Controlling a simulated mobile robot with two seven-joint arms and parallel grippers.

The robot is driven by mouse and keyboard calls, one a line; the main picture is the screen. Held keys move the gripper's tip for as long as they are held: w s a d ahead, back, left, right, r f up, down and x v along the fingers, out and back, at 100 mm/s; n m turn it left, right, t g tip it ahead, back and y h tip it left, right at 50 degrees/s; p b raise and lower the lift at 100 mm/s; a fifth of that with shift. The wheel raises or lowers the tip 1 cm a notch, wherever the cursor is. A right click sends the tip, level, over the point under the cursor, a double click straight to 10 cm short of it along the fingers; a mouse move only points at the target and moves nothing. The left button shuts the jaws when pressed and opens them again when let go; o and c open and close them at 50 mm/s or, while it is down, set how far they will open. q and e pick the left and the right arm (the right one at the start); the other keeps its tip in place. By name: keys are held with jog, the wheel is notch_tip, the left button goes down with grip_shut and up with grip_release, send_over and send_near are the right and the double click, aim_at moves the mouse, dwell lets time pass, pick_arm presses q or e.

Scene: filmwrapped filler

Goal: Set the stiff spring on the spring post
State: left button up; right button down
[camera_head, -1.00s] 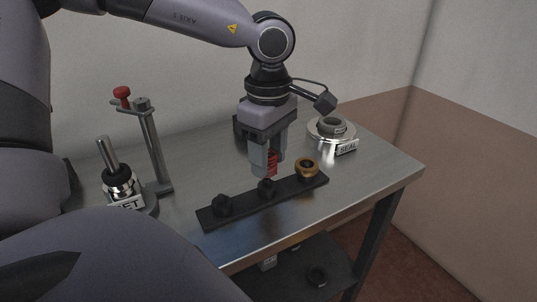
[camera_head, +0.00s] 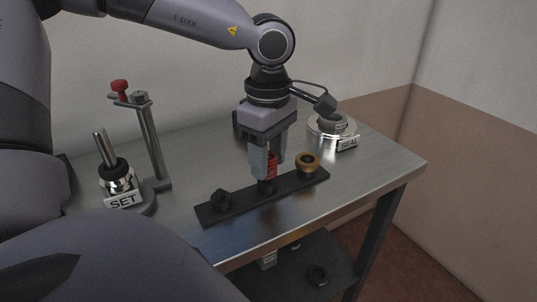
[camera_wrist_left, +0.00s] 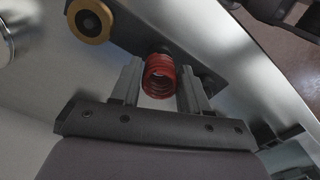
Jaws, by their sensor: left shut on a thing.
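The red coil spring (camera_head: 272,167) is between the fingers of my left gripper (camera_head: 267,172), which is shut on it. It stands roughly upright, low over the middle black post (camera_head: 267,186) of the black strip. Whether it touches that post cannot be told. In the left wrist view the spring (camera_wrist_left: 158,77) shows between the two fingertips (camera_wrist_left: 159,84), with the black strip beyond. At the left of the table is a fixture labelled SET (camera_head: 122,200), with an upright metal rod (camera_head: 104,148) and a black collar. Which part is the spring post is not marked. My right gripper is not visible.
The black strip (camera_head: 240,210) also carries a black knob (camera_head: 221,200) and a brass ring (camera_head: 307,162). A round holder labelled SEAL (camera_head: 347,144) stands at the back right. The table's front right is clear.

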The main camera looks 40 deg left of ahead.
pick_arm(q)
jog(key=shift+f+b, duration=0.45)
jog(key=shift+f, duration=0.15)
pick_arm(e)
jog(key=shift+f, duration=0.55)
pick_arm(q)
jog(key=o, duration=1.1)
jog(key=shift+r, duration=0.1)
notch_tip(320, 180, up, 6)
jog(key=shift+f+p, duration=0.1)
jog(key=shift+p, duration=0.3)
jog(key=shift+r, duration=0.65)
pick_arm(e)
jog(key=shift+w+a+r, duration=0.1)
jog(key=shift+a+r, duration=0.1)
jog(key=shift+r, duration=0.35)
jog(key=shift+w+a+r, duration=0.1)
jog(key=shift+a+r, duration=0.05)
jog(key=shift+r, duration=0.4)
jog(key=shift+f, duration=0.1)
